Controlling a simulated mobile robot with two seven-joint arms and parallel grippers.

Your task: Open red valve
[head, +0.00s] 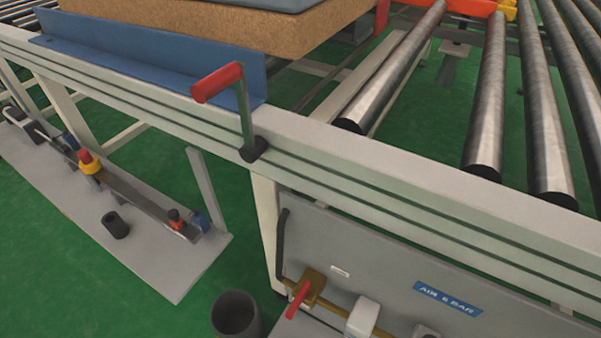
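The red valve is a small red lever handle (299,298) on a brass valve body (313,285). It sits on a brass pipe (338,311) at the lower middle of the head view, in front of a grey panel (375,265) with a blue "AIR 6 BAR" label (447,298). The red lever is tilted across the pipe line rather than lying along it. Neither of my grippers shows in this view.
A conveyor frame (400,185) with steel rollers (486,90) crosses above the panel. A red-handled crank (217,83) sticks up from its rail. A dark cup (236,314) stands left of the valve. A grey plate (165,262) with fittings lies left; green floor is open around it.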

